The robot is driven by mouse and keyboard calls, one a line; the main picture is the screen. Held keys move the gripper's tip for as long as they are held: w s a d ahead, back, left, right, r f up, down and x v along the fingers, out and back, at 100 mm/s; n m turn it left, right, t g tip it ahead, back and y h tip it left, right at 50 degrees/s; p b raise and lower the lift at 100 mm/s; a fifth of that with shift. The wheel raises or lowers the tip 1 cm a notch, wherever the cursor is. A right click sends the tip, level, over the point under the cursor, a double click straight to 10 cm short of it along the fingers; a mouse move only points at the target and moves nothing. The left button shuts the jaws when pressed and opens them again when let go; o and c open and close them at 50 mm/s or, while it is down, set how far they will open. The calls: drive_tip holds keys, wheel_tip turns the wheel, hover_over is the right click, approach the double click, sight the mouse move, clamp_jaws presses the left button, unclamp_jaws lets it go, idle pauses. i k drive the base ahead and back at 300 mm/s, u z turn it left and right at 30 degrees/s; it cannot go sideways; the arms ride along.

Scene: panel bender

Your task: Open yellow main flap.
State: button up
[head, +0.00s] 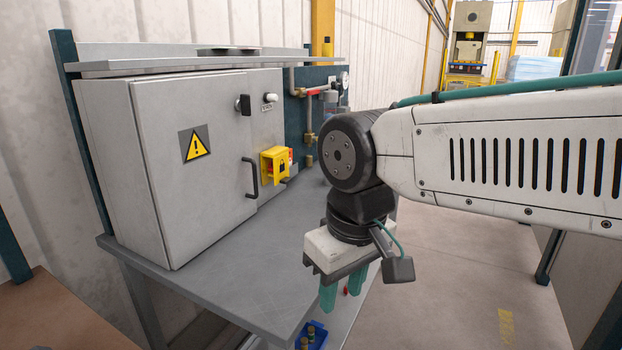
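The yellow main flap (274,166) sits on the right part of the grey cabinet front, right of the black door handle. It bears a dark padlock symbol. Some red shows at its right edge; the part behind it is mostly hidden. The flap looks shut, though its hinge cannot be made out.
The grey cabinet (200,215) stands on a metal table (225,280), whose top is bare in front. A black handle (251,178) and a black knob (243,104) stick out. Pipes (309,125) stand behind. A blue tray (313,335) lies low in front.

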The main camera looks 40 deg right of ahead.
sight(281, 174)
drive_tip(key=z, duration=0.85)
drive_tip(key=k, duration=1.15)
drive_tip(key=z, duration=0.75)
drive_tip(key=i, duration=1.25)
drive_tip(key=u, duration=1.4)
drive_tip(key=i, duration=0.5)
drive_tip(key=u, duration=0.4)
